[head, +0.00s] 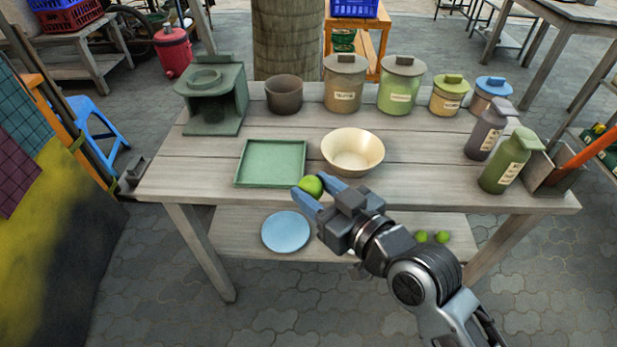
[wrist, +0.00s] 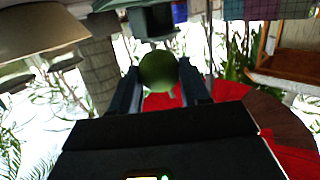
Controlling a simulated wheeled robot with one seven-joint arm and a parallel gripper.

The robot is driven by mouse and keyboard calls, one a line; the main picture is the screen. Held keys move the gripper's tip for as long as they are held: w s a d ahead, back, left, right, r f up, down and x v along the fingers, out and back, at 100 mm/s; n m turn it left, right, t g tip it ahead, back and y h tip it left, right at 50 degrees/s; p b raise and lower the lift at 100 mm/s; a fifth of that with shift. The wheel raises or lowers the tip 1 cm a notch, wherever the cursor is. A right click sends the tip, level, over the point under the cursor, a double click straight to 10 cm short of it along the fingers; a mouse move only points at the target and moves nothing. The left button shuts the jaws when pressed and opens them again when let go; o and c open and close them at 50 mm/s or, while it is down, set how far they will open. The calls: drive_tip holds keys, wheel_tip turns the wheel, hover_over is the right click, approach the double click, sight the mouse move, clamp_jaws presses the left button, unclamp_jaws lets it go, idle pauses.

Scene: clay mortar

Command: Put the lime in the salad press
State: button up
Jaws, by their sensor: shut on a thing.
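A green lime (head: 311,185) is held between the blue fingers of my gripper (head: 313,187), above the front edge of the table. The lime also shows between both fingers in the wrist view (wrist: 159,72). A dark green box-like device (head: 212,100) with a round ring on top and an open front stands at the back left of the table. It looks like the salad press. My gripper is in front of it and to its right, well apart from it. The inside of the device is dark.
A green square tray (head: 240,178) and a cream bowl (head: 353,160) lie between my gripper and the back row. A brown pot (head: 284,97), several lidded jars and two bottles stand behind and right.

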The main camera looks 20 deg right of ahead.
drive_tip(key=s+d+f+m+h, duration=0.1)
drive_tip(key=d+f+m+h, duration=0.1)
drive_tip(key=f, duration=0.8)
drive_tip(key=s+d+f+m+t+h, duration=0.1)
drive_tip(key=d+f+m+h, duration=0.1)
drive_tip(key=d+f, duration=0.5)
wheel_tip(320, 180, down, 3)
drive_tip(key=shift+f+h, duration=0.2)
drive_tip(key=shift+h, duration=0.7)
drive_tip(key=shift+a, duration=0.15)
